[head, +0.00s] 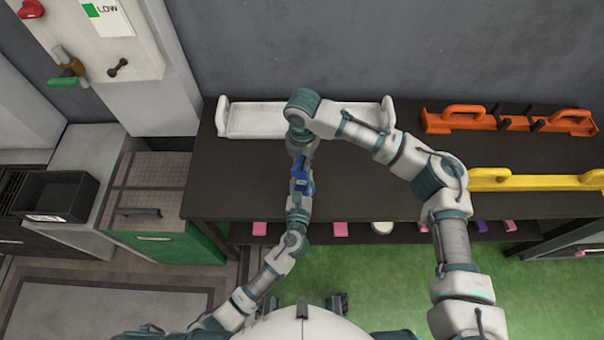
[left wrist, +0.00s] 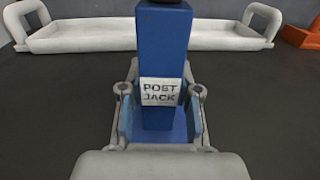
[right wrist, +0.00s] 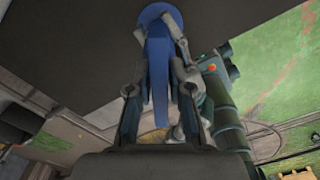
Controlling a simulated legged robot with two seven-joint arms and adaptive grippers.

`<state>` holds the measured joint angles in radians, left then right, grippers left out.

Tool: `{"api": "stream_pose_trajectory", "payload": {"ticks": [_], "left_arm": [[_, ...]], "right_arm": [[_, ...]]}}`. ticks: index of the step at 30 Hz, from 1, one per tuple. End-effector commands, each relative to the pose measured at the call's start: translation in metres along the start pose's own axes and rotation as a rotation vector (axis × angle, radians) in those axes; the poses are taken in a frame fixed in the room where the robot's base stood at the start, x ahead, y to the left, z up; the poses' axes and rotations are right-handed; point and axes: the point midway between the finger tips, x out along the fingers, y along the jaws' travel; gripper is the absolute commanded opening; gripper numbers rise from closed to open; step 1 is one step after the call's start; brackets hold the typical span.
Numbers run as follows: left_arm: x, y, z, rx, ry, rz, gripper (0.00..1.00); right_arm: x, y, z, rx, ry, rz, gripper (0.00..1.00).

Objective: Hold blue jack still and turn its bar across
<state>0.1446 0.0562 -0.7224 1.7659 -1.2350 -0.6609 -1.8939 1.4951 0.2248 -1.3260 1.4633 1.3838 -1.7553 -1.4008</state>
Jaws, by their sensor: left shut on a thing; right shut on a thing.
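The blue jack (head: 302,186) stands upright near the front edge of the dark table. In the left wrist view it is a blue post (left wrist: 163,55) with a "POST JACK" label. My left gripper (head: 298,202) is shut on its lower part, with a finger on each side in the left wrist view (left wrist: 160,118). My right gripper (head: 301,160) comes down over the jack's top and is shut on the bar there. In the right wrist view, the blue post (right wrist: 157,75) runs between its fingers (right wrist: 160,95). The bar is mostly hidden, so I cannot tell its angle.
A white tray (head: 300,108) with raised end handles lies behind the jack. Orange (head: 460,121) and yellow (head: 530,183) handled holders lie to the right. A black bin (head: 55,194) sits at left. The table (head: 385,185) right of the jack is clear.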

Motion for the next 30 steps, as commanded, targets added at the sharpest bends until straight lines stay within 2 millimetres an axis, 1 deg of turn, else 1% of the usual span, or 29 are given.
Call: {"api": "stream_pose_trajectory", "payload": {"ticks": [1, 5, 7, 12, 15, 22, 26, 27, 29, 30], "left_arm": [[-0.0016, -0.0023, -0.0002, -0.001, 0.000, -0.005, 0.00], [-0.0016, -0.0023, -0.0002, -0.001, 0.000, -0.005, 0.00], [-0.0016, -0.0023, -0.0003, -0.001, 0.000, -0.005, 0.00], [-0.0016, -0.0023, -0.0003, -0.001, 0.000, -0.005, 0.00], [-0.0016, -0.0023, -0.0003, -0.001, 0.000, -0.005, 0.00], [-0.0016, -0.0024, -0.0003, -0.001, 0.000, -0.005, 0.00], [-0.0016, -0.0024, -0.0004, -0.001, 0.000, -0.005, 0.00], [-0.0016, -0.0023, -0.0003, -0.001, 0.000, -0.005, 0.00], [-0.0014, -0.0021, -0.0003, -0.001, 0.000, -0.005, 0.00], [-0.0013, -0.0019, -0.0003, -0.001, 0.000, -0.004, 0.00]], "right_arm": [[0.0014, -0.0005, 0.0036, 0.008, -0.007, 0.000, 0.00], [0.0016, -0.0005, 0.0036, 0.005, -0.007, 0.000, 0.00], [0.0017, -0.0005, 0.0035, -0.041, -0.007, 0.000, 0.00], [0.0017, -0.0005, 0.0034, -0.235, -0.006, -0.001, 0.00], [0.0016, -0.0005, 0.0034, -0.276, -0.006, -0.001, 0.00], [0.0017, -0.0004, 0.0034, -0.283, -0.006, -0.001, 0.00], [0.0020, -0.0004, 0.0032, -0.414, -0.006, -0.001, 0.00], [0.0018, -0.0004, 0.0033, -0.405, -0.006, -0.001, 0.29], [0.0016, -0.0004, 0.0029, -0.404, -0.005, -0.001, 0.44], [0.0014, -0.0004, 0.0025, -0.404, -0.005, -0.001, 0.54]]}}
